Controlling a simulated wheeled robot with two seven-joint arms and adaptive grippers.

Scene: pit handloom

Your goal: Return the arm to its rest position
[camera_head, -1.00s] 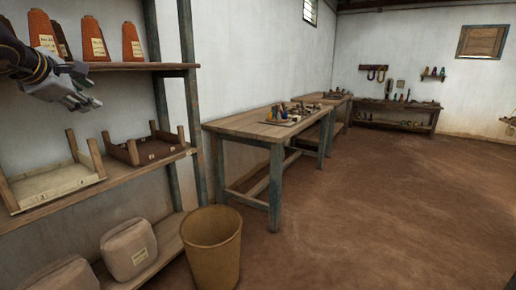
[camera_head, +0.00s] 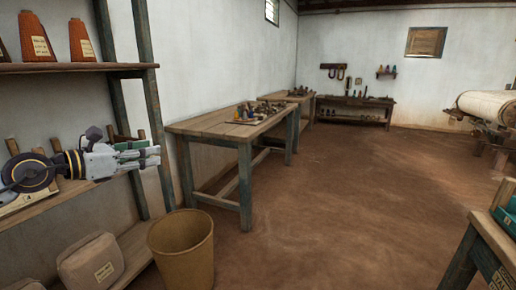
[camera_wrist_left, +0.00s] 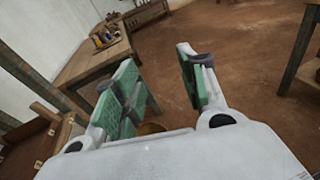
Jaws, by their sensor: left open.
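My left arm comes in from the left in the head view, in front of the shelf's middle level. My left gripper (camera_head: 148,156) points to the right, apart from the shelf post and above the bin. In the left wrist view its two green-padded fingers (camera_wrist_left: 160,90) stand apart with nothing between them. It is open and empty. My right gripper does not show in either view.
A wooden shelf (camera_head: 75,68) with orange cones (camera_head: 82,38) stands at the left. A tan bin (camera_head: 182,250) stands below my gripper. A workbench (camera_head: 205,126) is beyond it. A loom roll (camera_head: 488,104) is at the right. The middle floor is clear.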

